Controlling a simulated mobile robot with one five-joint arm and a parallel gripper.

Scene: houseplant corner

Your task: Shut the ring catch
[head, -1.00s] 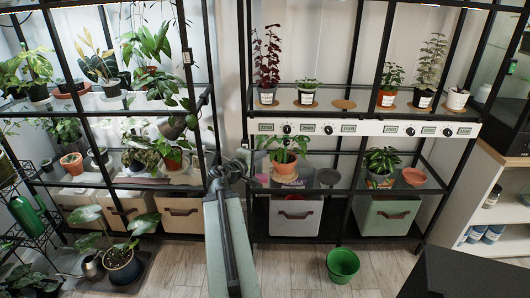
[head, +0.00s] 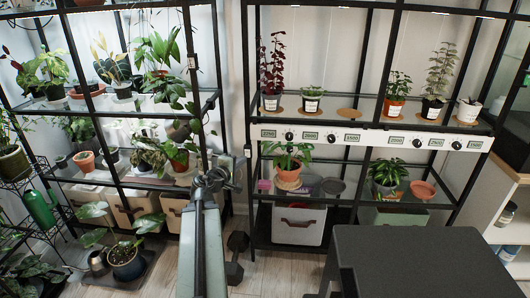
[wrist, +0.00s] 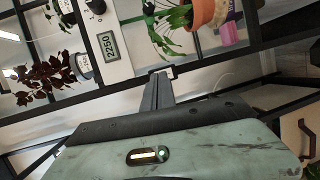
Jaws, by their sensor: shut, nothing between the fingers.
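My gripper (head: 214,180) is at the end of my raised arm, in the gap between the left shelf rack and the right shelf rack in the head view. Its fingers are shut and empty. In the wrist view the narrow fingers (wrist: 159,88) point up toward a black frame bar. A small pale piece (wrist: 168,72) shows by the fingertips; I cannot tell whether it is part of a catch or whether they touch it. I cannot clearly make out a ring catch in either view. A small pale fitting (head: 191,62) sits high on the left rack's post.
The left rack (head: 100,108) and right rack (head: 400,140) hold several potted plants. A control strip (head: 370,138) with displays and knobs crosses the right rack. A dark table (head: 430,262) fills the front right. A dumbbell (head: 236,258) lies on the floor beside my arm.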

